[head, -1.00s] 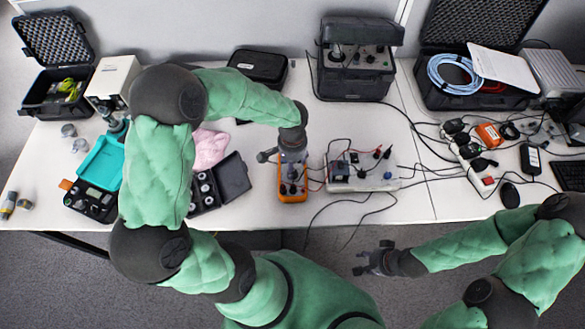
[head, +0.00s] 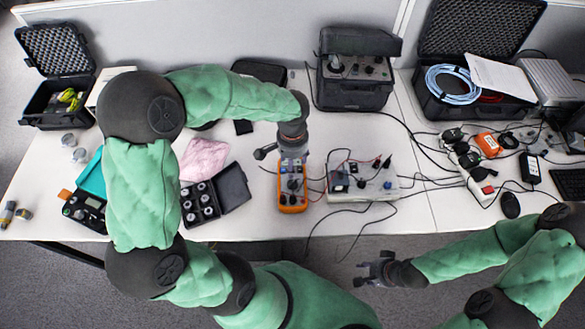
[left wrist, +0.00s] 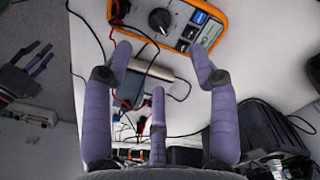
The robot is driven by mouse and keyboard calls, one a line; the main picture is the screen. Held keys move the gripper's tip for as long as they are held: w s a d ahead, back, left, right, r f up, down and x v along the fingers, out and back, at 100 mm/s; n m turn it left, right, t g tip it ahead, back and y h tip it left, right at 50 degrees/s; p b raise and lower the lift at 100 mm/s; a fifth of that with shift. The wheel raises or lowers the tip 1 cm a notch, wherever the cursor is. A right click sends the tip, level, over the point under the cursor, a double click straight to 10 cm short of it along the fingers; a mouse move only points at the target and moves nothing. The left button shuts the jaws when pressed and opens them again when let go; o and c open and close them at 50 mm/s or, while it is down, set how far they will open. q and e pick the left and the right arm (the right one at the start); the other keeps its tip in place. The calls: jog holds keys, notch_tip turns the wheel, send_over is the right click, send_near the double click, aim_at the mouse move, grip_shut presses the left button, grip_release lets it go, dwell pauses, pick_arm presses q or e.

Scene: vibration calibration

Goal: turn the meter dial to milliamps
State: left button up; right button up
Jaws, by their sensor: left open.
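The orange meter (head: 292,208) lies on the white table in the middle of the head view, partly covered by my left gripper (head: 291,168). In the left wrist view the meter (left wrist: 186,30) is at the top, with its round black dial (left wrist: 160,21) near the upper middle. My left gripper (left wrist: 160,72) is open there, its fingers spread and empty. Its fingertips appear below the dial in the picture, apart from it. The dial's setting is too small to read. My right gripper (head: 374,270) is open and empty, in front of the table edge.
A white board with knobs and leads (head: 372,184) lies right of the meter, and cables run around both. A black box with round weights (head: 203,205) and a pink cloth (head: 204,160) are at the left. A dark instrument case (head: 354,88) stands behind.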

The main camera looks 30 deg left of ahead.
aim_at(293, 181)
pick_arm(q)
notch_tip(293, 181, down, 12)
jog(key=b, duration=0.3)
jog(key=shift+w+r+b, duration=0.15)
jog(key=shift+r+b, duration=0.05)
jog(key=shift+b, duration=0.2)
jog(key=c, duration=1.1)
